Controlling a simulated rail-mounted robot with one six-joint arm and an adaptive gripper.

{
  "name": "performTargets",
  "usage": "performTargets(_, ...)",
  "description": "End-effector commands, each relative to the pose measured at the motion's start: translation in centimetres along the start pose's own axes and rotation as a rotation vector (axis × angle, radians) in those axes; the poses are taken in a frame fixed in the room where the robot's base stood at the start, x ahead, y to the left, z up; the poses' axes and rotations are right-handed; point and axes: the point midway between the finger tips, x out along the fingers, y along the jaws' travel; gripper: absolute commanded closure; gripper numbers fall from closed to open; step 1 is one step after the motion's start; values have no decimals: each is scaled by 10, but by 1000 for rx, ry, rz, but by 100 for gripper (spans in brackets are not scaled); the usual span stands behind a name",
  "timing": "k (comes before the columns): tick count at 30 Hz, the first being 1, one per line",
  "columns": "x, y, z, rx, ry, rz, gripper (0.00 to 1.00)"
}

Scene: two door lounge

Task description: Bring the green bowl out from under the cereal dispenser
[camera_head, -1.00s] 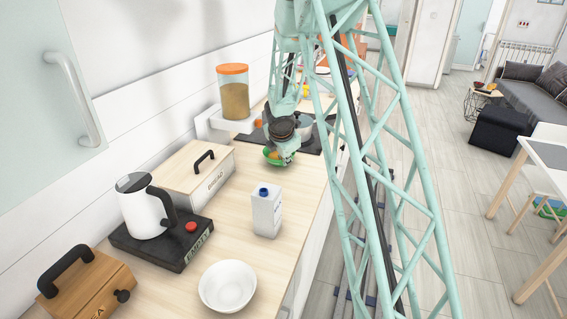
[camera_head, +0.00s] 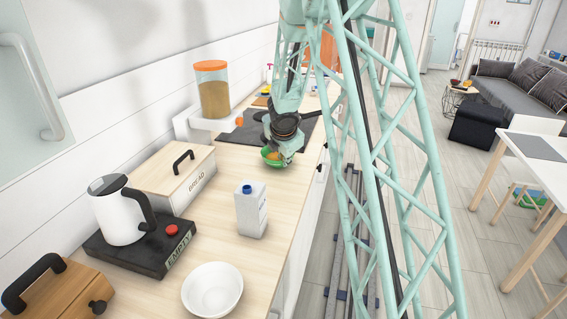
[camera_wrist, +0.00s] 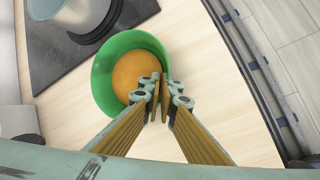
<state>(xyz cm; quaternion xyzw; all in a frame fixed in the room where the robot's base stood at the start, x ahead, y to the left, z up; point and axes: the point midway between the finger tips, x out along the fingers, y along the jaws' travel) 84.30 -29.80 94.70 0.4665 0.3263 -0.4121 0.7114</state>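The cereal dispenser (camera_head: 213,92), a clear jar of tan cereal with an orange lid, stands on a white base (camera_head: 205,124) by the wall. The green bowl (camera_head: 269,158) is to its right, out on the counter side and not beneath the jar. In the wrist view the green bowl (camera_wrist: 107,70) holds an orange-brown filling. My gripper (camera_head: 284,157) is at the bowl's right side. In the wrist view my gripper (camera_wrist: 163,82) has its fingers close together across the rim, one inside and one outside. Whether the bowl touches the counter is unclear.
A black hob (camera_head: 240,138) lies behind the bowl; a grey round vessel (camera_wrist: 75,15) stands on it. A milk carton (camera_head: 251,212), bread box (camera_head: 180,178), kettle (camera_head: 118,212) and white bowl (camera_head: 212,290) stand nearer. Counter between carton and green bowl is clear.

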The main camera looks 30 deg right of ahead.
Motion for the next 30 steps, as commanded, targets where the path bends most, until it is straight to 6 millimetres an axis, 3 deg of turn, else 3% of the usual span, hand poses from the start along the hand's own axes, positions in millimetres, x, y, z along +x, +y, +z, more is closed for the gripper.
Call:
performTargets(17, -2, -3, 0, -5, 2, 3, 100)
performTargets(24, -2, -4, 0, -5, 3, 3, 81)
performTargets(30, -2, -4, 0, -5, 3, 3, 81)
